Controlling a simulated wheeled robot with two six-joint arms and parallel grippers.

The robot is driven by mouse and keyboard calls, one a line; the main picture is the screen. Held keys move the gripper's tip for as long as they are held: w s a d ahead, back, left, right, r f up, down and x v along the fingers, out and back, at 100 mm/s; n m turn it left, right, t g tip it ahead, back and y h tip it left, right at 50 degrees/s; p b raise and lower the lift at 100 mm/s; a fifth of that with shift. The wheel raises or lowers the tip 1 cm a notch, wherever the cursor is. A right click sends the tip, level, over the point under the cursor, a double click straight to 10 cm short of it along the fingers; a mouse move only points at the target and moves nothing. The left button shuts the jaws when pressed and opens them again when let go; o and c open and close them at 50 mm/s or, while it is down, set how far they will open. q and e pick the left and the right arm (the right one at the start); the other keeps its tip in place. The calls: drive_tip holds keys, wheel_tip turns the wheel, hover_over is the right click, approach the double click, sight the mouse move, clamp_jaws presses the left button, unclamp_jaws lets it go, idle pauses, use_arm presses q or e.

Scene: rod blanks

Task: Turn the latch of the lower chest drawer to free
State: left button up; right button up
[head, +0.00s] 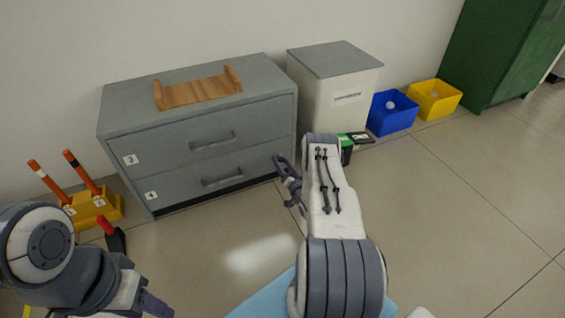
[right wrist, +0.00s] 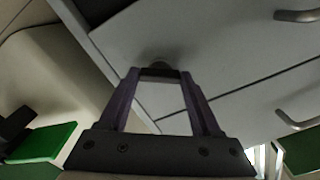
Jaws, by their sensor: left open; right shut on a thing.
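The grey chest (head: 205,70) stands against the wall with two drawers, each with a bar handle. The lower drawer (head: 180,185) looks closed, with a dark strip along its bottom edge. My right gripper (head: 279,165) is at the right end of the chest's front. In the right wrist view, its fingers (right wrist: 159,73) are shut on a small dark latch knob (right wrist: 157,63) on the grey front. The latch's turn position cannot be told, and the head view does not show it clearly. My left gripper (head: 150,304) is open and empty at the lower left, away from the chest.
A wooden tray (head: 197,92) lies on the chest. A yellow stand with orange rods (head: 94,207) is at its left. A white cabinet (head: 345,95), a green-and-black box (head: 346,150), blue bin (head: 391,116) and yellow bin (head: 434,101) are right.

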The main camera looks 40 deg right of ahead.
drive_tip(key=m, duration=0.5)
drive_tip(key=shift+m+p, duration=0.3)
drive_tip(key=shift+p, duration=0.05)
drive_tip(key=m, duration=0.5)
drive_tip(key=shift+m, duration=0.6)
drive_tip(key=o, duration=1.4)
